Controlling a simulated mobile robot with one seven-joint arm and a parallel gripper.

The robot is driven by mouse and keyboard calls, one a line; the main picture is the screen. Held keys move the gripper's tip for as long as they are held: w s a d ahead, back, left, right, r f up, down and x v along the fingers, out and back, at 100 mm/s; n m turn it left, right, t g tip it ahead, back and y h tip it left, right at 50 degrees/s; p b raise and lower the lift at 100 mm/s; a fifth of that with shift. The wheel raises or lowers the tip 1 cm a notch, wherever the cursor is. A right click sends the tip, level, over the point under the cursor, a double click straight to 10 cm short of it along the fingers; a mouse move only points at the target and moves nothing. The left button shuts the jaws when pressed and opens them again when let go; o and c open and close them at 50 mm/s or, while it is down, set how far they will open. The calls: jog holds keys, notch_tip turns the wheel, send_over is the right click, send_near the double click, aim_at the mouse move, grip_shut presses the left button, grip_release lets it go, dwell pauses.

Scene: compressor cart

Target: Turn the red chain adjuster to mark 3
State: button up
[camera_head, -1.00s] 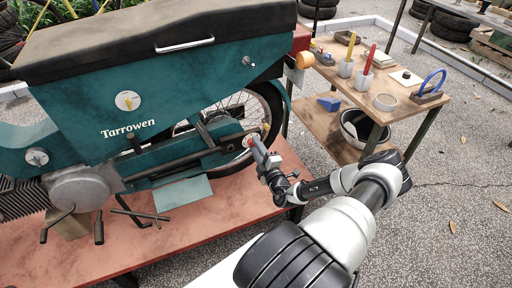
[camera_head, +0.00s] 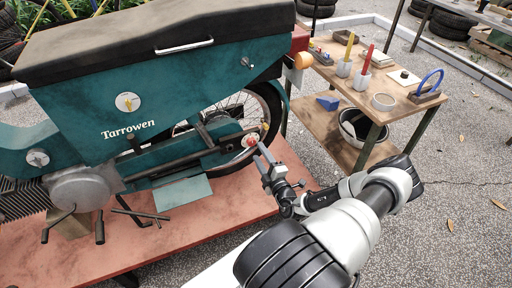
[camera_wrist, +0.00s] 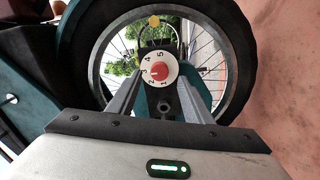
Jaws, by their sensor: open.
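The red chain adjuster (camera_wrist: 159,70) is a round red knob at the middle of a white dial (camera_wrist: 172,73) with marks 1 to 5, by the rear wheel. A faint pale line on the knob seems to face left, near mark 3, but it is too small to be sure. In the head view, the adjuster (camera_head: 250,140) shows at the rear end of the teal motorbike (camera_head: 160,105). My gripper (camera_head: 264,153) is open and empty, just to the right of and below the dial. In the wrist view, its fingers (camera_wrist: 160,98) stand apart on either side, clear of the knob.
The motorbike stands on a red platform (camera_head: 225,205). A wooden bench (camera_head: 340,85) with cups, a roll and a blue-handled tool stands behind to the right, with a bucket (camera_head: 360,127) on its lower shelf. Paved ground at the right is open.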

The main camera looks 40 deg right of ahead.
jog(key=p+v, duration=0.1)
jog(key=v, duration=1.1)
jog(key=shift+s, duration=0.25)
